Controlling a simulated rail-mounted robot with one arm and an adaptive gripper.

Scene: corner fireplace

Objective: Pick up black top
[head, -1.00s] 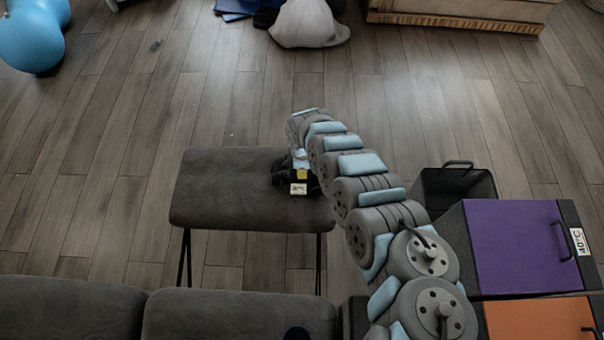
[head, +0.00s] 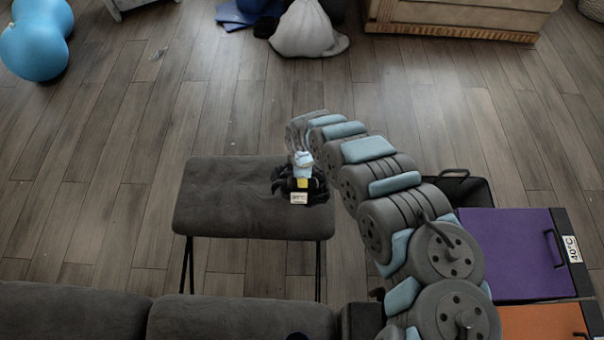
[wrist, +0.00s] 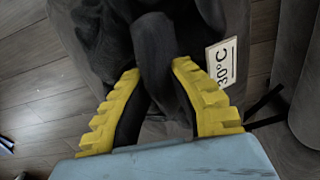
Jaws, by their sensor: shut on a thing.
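The black top (wrist: 155,55) is a dark, bunched cloth between the yellow fingers of my gripper (wrist: 160,85) in the wrist view. My gripper is shut on a fold of it. In the head view the top (head: 318,192) shows as a dark patch around my gripper (head: 301,186), at the right end of a grey padded bench (head: 225,195). I cannot tell whether the cloth is clear of the bench. A white label reading 30°C (wrist: 221,62) shows beside the right finger.
Bins with a purple lid (head: 505,250) and an orange lid (head: 540,322) stand at the right, with an open black bin (head: 455,176) behind. A grey sofa (head: 70,310) lines the front.

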